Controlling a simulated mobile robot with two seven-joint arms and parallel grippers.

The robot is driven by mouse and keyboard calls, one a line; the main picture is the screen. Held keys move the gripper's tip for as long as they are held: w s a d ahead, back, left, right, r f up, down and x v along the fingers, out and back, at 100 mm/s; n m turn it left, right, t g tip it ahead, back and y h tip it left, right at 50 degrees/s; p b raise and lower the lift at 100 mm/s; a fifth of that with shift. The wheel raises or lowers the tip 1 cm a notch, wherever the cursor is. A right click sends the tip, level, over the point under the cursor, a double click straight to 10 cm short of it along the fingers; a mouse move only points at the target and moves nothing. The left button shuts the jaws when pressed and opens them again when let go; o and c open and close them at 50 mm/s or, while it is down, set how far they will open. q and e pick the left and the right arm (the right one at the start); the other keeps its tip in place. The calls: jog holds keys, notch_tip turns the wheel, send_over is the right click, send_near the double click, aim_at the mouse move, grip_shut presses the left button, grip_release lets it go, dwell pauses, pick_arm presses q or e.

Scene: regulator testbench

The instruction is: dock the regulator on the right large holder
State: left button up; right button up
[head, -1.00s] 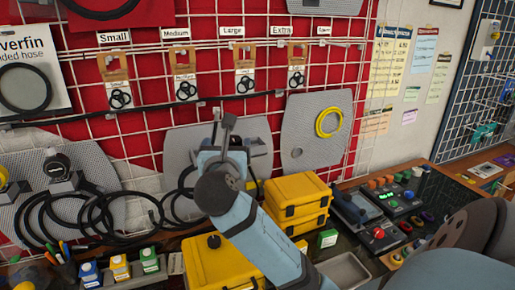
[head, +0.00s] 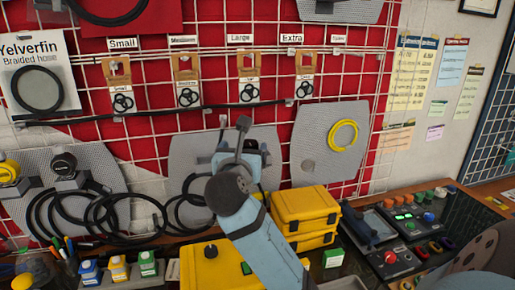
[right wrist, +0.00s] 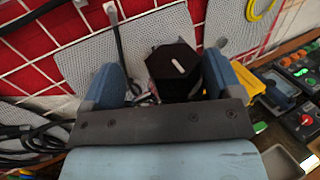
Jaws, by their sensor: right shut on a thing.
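My right gripper (head: 238,150) is raised in front of a grey perforated panel (head: 182,150) on the wall grid. In the right wrist view its two blue fingers (right wrist: 165,80) are either side of the regulator (right wrist: 172,66), a dark hexagonal body with a white mark on its end. The gripper is shut on it. In the head view the regulator is mostly hidden by the gripper. Thin grey rods (head: 243,125) stick up by the gripper; one with a dark tip also shows in the wrist view (right wrist: 117,38). I cannot make out the right large holder. My left gripper is not in view.
Left, another grey panel bears a black-faced gauge (head: 64,163) and a yellow one (head: 8,172). Black hoses (head: 100,215) hang in loops below. Yellow cases (head: 305,208) stand on the bench below right, next to control boxes (head: 408,222).

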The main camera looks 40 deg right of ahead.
jog(key=shift+f+p+x, duration=0.2)
jog(key=shift+f+x, duration=0.4)
jog(key=shift+x, duration=2.1)
jog(key=shift+f+p+x, duration=0.25)
jog(key=shift+f+x, duration=0.35)
jog(key=shift+x, duration=2.15)
jog(key=shift+f+p+x, duration=0.2)
jog(key=shift+f+x, duration=0.35)
jog(key=shift+x, duration=2.15)
jog(key=o, duration=1.1)
jog(key=shift+a+f, duration=0.1)
jog(key=b+v, duration=0.1)
jog(key=v, duration=1.1)
